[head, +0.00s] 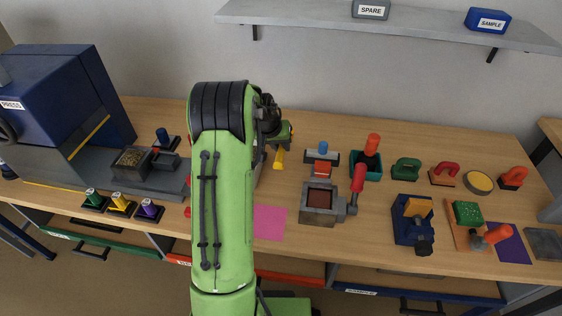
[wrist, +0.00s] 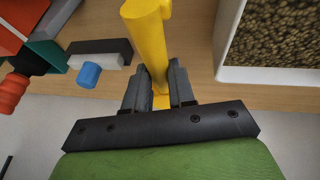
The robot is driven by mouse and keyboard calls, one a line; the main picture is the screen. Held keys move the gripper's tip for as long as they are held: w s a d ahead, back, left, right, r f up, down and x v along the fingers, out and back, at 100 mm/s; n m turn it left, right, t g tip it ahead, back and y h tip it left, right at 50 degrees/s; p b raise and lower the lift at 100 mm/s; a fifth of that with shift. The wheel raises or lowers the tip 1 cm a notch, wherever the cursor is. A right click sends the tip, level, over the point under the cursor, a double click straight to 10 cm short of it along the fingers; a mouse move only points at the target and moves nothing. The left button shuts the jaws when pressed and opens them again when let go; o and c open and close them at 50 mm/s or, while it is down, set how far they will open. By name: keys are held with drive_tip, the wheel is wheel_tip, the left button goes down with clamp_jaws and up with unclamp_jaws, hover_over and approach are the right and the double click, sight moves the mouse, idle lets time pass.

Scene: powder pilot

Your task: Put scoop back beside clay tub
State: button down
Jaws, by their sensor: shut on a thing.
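My gripper (wrist: 158,90) is shut on the yellow scoop (wrist: 147,38), whose thick yellow part sticks out beyond the fingers and runs out of the wrist view. The scoop also shows in the head view (head: 278,159), just right of my arm. A white-walled tub (wrist: 262,76) full of brown granules, which looks like the clay tub, is at the right of the wrist view, beside the scoop with a gap between. My arm hides most of the tub in the head view. I cannot tell whether the scoop touches the table.
A grey block with a blue knob (head: 322,153) and a green holder with an orange-handled tool (head: 370,158) stand right of the scoop. A grey box with a red-handled lever (head: 320,206) is nearer the front. A pink sheet (head: 269,222) lies flat near the front edge.

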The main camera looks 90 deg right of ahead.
wheel_tip(320, 180, down, 5)
drive_tip(key=shift+r+b, duration=0.1)
drive_tip(key=shift+b, duration=0.35)
drive_tip(key=shift+f, duration=0.2)
drive_tip(key=c, duration=0.9)
unclamp_jaws()
drive_tip(key=shift+c, duration=0.2)
drive_tip(key=p+v, duration=0.2)
drive_tip(key=v, duration=1)
drive_tip(key=shift+r, duration=0.25)
